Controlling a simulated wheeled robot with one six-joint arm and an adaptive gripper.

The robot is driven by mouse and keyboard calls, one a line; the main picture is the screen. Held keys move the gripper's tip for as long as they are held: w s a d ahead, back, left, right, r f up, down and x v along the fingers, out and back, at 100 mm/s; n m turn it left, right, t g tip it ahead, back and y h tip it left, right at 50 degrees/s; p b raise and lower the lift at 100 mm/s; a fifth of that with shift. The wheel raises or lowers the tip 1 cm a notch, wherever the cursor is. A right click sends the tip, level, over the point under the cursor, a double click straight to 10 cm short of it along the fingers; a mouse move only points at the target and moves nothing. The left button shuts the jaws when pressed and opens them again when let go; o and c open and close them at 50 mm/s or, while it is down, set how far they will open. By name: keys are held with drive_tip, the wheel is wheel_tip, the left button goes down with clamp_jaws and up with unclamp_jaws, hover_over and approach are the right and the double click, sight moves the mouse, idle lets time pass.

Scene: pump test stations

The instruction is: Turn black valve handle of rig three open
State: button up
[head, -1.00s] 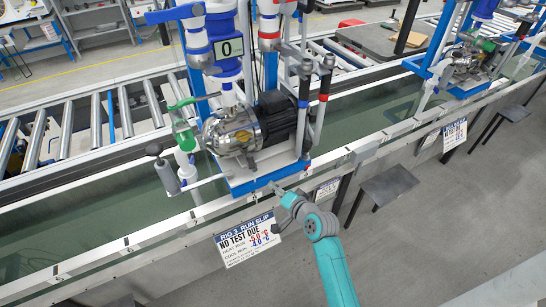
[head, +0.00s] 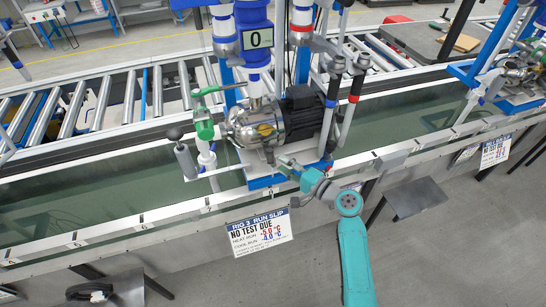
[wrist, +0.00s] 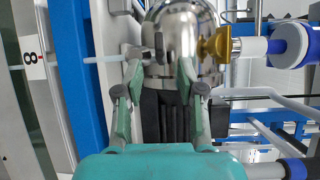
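Rig three stands in the middle of the head view, with a shiny steel pump (head: 254,124) and black motor (head: 300,117) on a blue-edged base. Black-banded pipework (head: 333,88) and a red-banded pipe (head: 353,88) rise at its right. A dark-topped knob (head: 175,134) and a green lever valve (head: 205,122) are at its left. I cannot tell for sure which part is the black valve handle. My gripper (head: 284,164) is low before the pump. In the wrist view my gripper (wrist: 159,78) has its fingers apart, empty, with the steel pump body (wrist: 182,40) beyond.
A slip (head: 258,234) reading "RIG 3 RUN SLIP, NO TEST DUE" hangs below the trough's front rail (head: 120,237). A grey stool (head: 415,197) stands at right on open floor. A roller conveyor (head: 100,100) runs behind. Another rig (head: 515,75) is at far right.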

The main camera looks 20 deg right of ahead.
sight(271, 156)
drive_tip(key=x, duration=0.5)
drive_tip(key=shift+w+a, duration=0.3)
clamp_jaws()
